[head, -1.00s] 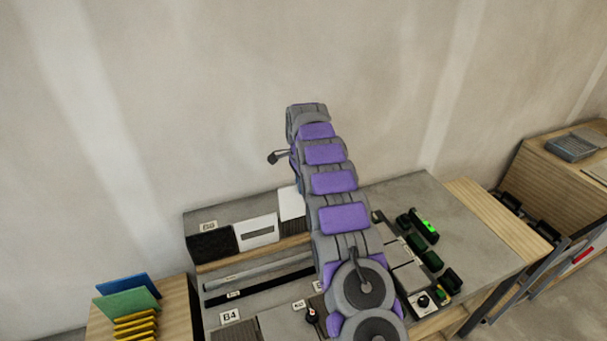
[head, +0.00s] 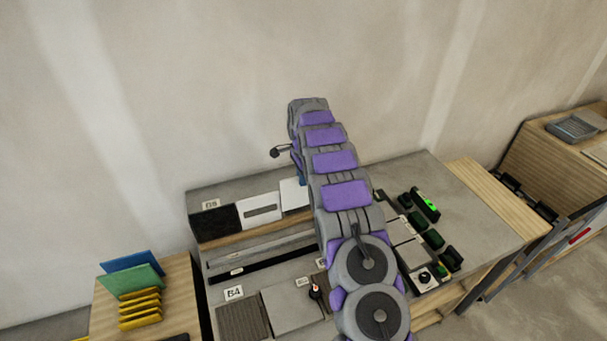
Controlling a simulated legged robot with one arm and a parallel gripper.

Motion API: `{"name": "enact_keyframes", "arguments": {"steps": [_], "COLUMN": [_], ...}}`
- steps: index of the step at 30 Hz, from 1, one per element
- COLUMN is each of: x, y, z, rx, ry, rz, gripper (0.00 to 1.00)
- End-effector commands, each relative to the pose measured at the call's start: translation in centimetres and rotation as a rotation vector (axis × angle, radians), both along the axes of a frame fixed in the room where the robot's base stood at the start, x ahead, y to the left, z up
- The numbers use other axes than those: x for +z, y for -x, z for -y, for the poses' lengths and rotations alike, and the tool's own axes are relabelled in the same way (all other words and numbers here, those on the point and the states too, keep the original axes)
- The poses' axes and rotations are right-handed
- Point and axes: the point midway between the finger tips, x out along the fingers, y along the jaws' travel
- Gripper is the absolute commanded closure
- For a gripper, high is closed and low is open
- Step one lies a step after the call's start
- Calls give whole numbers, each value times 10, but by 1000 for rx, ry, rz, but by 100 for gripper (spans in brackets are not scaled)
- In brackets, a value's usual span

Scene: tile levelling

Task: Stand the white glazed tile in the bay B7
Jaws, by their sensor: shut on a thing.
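The white glazed tile (head: 294,194) shows at the back of the bench, just left of my arm. It is upright, and its top edge stands above the white slotted piece beside it. My gripper (head: 301,178) is mostly hidden behind my arm, with only a small bluish sliver showing above the tile. It is shut on the tile. My arm hides the tile's right side. Whether its lower edge touches the bench cannot be told. No B7 label can be read.
A black block (head: 214,220) and a white slotted piece (head: 262,208) stand in the back row. A B4 label (head: 233,292) lies at the front. Blue (head: 130,262), green and yellow tiles stand on the left table. Dark green-lit devices (head: 425,205) sit right of my arm.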

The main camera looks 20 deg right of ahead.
Motion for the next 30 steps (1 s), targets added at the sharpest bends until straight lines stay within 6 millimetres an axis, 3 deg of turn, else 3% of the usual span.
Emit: {"name": "enact_keyframes", "arguments": {"steps": [15,30], "x": [-45,-51], "y": [1,0], "z": [2,2], "rx": [-1,-1], "ry": [-2,-1], "rz": [-3,1], "gripper": [100,100]}}
